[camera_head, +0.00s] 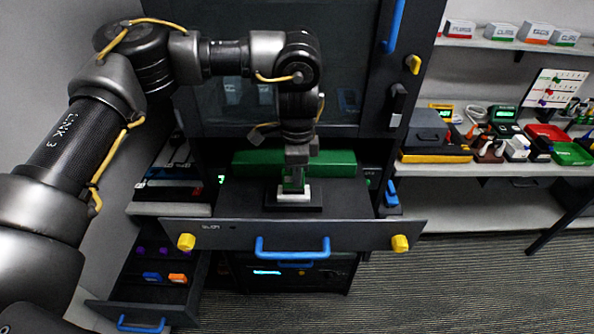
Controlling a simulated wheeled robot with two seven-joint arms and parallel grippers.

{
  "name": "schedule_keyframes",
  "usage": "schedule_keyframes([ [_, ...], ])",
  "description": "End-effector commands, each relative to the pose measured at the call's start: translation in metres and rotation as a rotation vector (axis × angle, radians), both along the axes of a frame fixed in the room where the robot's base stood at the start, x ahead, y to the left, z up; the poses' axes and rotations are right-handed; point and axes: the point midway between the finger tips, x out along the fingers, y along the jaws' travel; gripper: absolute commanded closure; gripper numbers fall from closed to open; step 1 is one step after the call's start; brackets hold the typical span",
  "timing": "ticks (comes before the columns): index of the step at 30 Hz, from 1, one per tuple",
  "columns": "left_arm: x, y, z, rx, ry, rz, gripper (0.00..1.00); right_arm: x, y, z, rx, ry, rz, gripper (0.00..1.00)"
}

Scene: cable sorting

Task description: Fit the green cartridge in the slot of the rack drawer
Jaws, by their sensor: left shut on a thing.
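My left gripper (294,176) points down over the open rack drawer (345,198) and is shut on a narrow green piece, which looks like the green cartridge (293,185). Its lower end is at a small white block (294,196) on a dark raised base (293,208) in the drawer. I cannot tell whether it is seated in the slot, as the fingers cover much of it. A wide green block (335,163) lies across the back of the drawer behind the gripper. My right gripper is not in view.
The drawer front (215,233) has a blue handle (292,247) and yellow knobs (186,242). A lower drawer (150,292) at left stands open with small coloured parts. Shelves (480,170) at right hold devices and trays. The floor at lower right is clear.

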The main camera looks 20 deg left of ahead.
Motion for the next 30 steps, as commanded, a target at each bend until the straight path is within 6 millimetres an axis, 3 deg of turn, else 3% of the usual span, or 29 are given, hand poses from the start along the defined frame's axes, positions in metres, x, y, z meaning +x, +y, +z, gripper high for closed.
schedule_keyframes([
  [30,-0.0006,-0.0002,-0.0012,0.0,0.001,0.0,1.0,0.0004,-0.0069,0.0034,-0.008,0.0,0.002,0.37],
])
